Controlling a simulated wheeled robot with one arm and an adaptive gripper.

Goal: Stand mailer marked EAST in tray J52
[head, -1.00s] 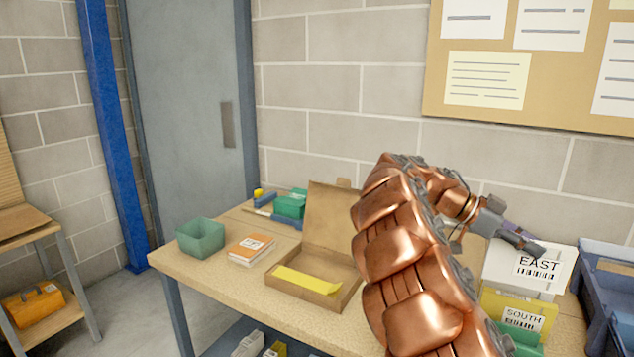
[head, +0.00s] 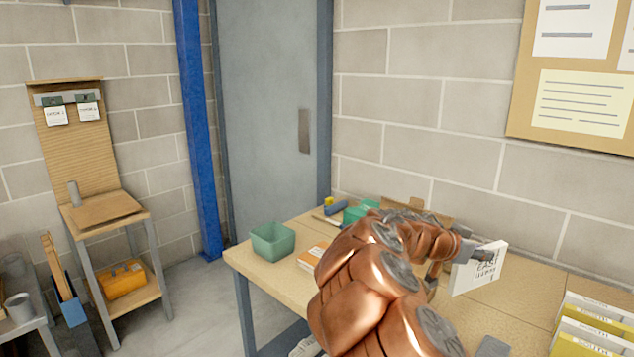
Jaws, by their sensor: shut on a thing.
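My gripper (head: 477,249) is shut on the upper part of the white mailer (head: 462,279) and holds it up over the table. The black print on its face is slanted and reads EAST, with a barcode below. My copper arm hides part of the table under and beside it. No label reading J52 can be made out in this view, so I cannot tell where tray J52 is.
Several white and yellow mailers (head: 597,325) stand at the lower right. A green bin (head: 273,242) and an orange-topped booklet stack (head: 312,257) are on the table's left. A small wooden stand (head: 105,208) is at the far left, with floor between.

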